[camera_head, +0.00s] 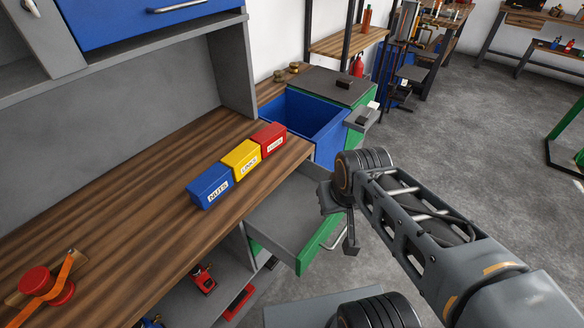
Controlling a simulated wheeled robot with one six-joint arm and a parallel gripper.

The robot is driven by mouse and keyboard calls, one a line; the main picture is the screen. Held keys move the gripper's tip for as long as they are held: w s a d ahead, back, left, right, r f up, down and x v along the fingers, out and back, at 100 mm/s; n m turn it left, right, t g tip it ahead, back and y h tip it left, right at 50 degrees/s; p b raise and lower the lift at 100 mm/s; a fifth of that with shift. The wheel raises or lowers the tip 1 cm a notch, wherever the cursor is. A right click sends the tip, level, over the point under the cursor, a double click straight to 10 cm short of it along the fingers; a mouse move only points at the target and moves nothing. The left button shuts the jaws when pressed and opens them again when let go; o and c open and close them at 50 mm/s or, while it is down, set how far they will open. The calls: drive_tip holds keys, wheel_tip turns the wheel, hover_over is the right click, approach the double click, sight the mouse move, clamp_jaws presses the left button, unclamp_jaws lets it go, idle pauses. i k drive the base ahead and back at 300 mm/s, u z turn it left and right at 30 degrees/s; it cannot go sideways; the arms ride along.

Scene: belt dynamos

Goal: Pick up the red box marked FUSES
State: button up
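The red box (269,138) sits on the wooden bench top near its right end, at the far end of a row of three boxes. Its front carries a small white label, too small to read surely. A yellow box (241,159) stands right beside it, and a blue box marked NUTS (209,185) beside the yellow one. My gripper (340,228) is to the right of the bench end, over the open drawer's right side, apart from the boxes. My wrist hides part of it, and whether its fingers are open cannot be told.
An open grey drawer with a green front (308,253) juts out below the bench edge. A blue bin (309,117) lies behind the red box. A grey upright panel (233,68) rises behind the bench. A red and orange item (38,283) lies at the lower left.

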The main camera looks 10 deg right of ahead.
sight(271, 137)
drive_tip(key=z, duration=1.65)
drive_tip(key=i, duration=2.35)
drive_tip(key=u, duration=4.2)
drive_tip(key=i, duration=0.5)
drive_tip(key=z, duration=0.15)
